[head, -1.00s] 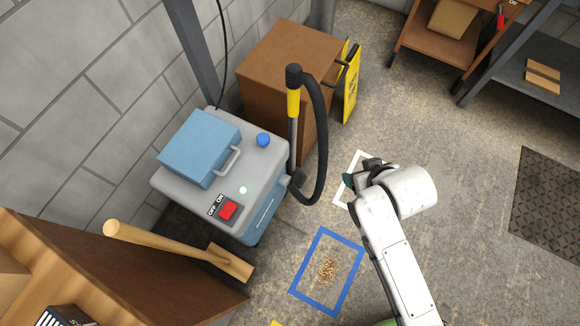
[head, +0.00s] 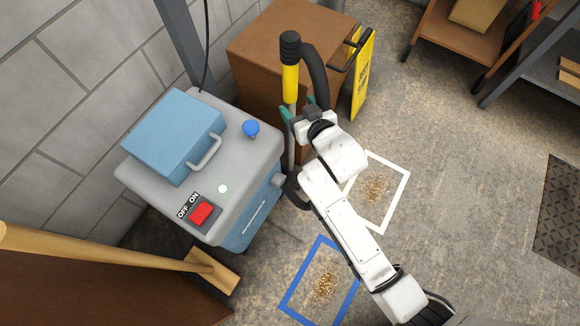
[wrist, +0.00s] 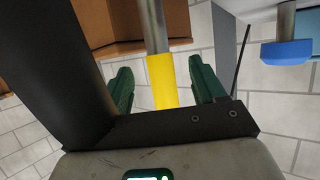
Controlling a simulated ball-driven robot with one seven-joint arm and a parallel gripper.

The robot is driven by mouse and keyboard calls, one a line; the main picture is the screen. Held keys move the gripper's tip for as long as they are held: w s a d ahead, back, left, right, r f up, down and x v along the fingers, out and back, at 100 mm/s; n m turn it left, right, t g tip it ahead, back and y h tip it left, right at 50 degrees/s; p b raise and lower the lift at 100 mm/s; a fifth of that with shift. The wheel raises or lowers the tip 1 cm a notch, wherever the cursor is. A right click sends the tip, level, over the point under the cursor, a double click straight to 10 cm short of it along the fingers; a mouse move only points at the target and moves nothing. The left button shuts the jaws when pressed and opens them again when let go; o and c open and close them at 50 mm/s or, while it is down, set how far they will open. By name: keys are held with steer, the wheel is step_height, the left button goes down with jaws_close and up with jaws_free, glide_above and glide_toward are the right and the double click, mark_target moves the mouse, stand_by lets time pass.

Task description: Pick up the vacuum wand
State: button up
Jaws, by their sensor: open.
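The vacuum wand (head: 290,84) stands upright at the right side of the blue-grey vacuum machine (head: 232,153). It has a black top, a yellow grip and a metal tube, with a black hose curving from its top. My gripper (head: 298,109) is open beside the wand, just below the yellow grip in the head view. In the wrist view, the wand's yellow part (wrist: 162,80) and metal tube lie between the two green fingers of my gripper (wrist: 160,85), with a gap on each side. My gripper and arm hide part of the hose and the lower wand.
A brown cabinet (head: 265,45) and a yellow sign (head: 364,72) stand behind the wand. A wooden-handled tool (head: 120,252) leans at lower left. White (head: 396,200) and blue (head: 290,303) floor frames hold scattered debris. Open floor lies to the right.

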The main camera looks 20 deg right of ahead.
mark_target(293, 98)
steer(key=shift+r+b+x, duration=0.2)
steer(key=shift+b+x, duration=0.2)
steer(key=shift+x, duration=1.15)
steer(key=shift+r+b+x, duration=0.2)
steer(key=shift+b+x, duration=0.2)
steer(key=shift+x, duration=1.1)
steer(key=shift+w, duration=0.15)
steer(key=c, duration=1)
steer(key=shift+r, duration=0.1)
steer(key=shift+c, duration=0.2)
